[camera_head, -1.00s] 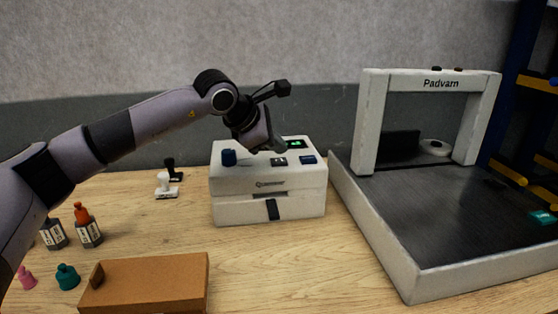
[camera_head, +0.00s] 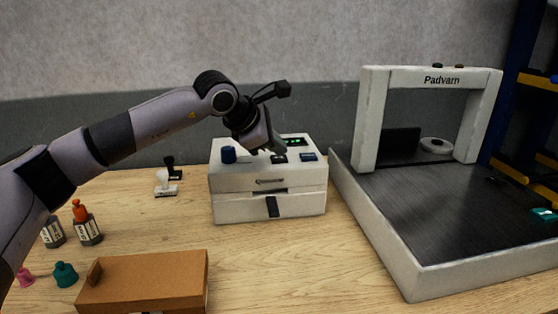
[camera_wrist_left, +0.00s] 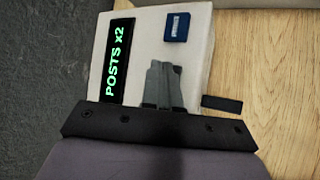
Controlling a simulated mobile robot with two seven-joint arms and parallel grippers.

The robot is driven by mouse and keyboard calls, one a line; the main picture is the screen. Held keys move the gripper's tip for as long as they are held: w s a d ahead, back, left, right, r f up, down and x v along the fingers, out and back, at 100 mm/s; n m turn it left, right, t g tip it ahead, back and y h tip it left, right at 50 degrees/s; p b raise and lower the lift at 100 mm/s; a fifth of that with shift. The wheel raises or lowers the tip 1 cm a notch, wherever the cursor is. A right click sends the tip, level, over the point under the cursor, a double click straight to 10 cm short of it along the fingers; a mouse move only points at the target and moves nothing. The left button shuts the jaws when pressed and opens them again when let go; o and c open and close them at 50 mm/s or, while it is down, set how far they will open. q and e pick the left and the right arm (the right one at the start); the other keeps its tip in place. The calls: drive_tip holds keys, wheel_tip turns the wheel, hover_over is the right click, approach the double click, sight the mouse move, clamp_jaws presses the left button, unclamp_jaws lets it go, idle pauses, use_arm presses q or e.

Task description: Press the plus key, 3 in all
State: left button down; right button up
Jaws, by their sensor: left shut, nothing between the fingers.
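The white box-shaped machine (camera_head: 235,205) stands on the table in the head view. Its top has a green-lit display (camera_head: 294,141), a small dark key with a pale mark (camera_head: 279,159), a blue key (camera_head: 308,157) and a dark blue knob (camera_head: 229,156). In the left wrist view the display (camera_wrist_left: 115,60) reads "POSTS x2", and the blue key (camera_wrist_left: 176,27) carries a pale label too small to read. My left gripper (camera_head: 279,149) is shut and empty, its tips just over or at the dark key. The wrist view's fingers (camera_wrist_left: 164,72) hide that key, so contact cannot be told. My right gripper is not in view.
A grey-bedded machine with a white arch marked "Padvarn" (camera_head: 440,81) stands at right. A brown box (camera_head: 150,283) lies at front left. The table between the white machine and brown box is clear.

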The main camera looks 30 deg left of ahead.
sight(276, 159)
use_arm(q)
drive_tip(key=shift+f+b, duration=0.45)
idle(0.6)
idle(0.4)
drive_tip(key=shift+r+p, duration=0.55)
drive_tip(key=shift+r, duration=0.35)
drive_tip(key=shift+r+p, duration=1.75)
drive_tip(key=shift+r, duration=0.8)
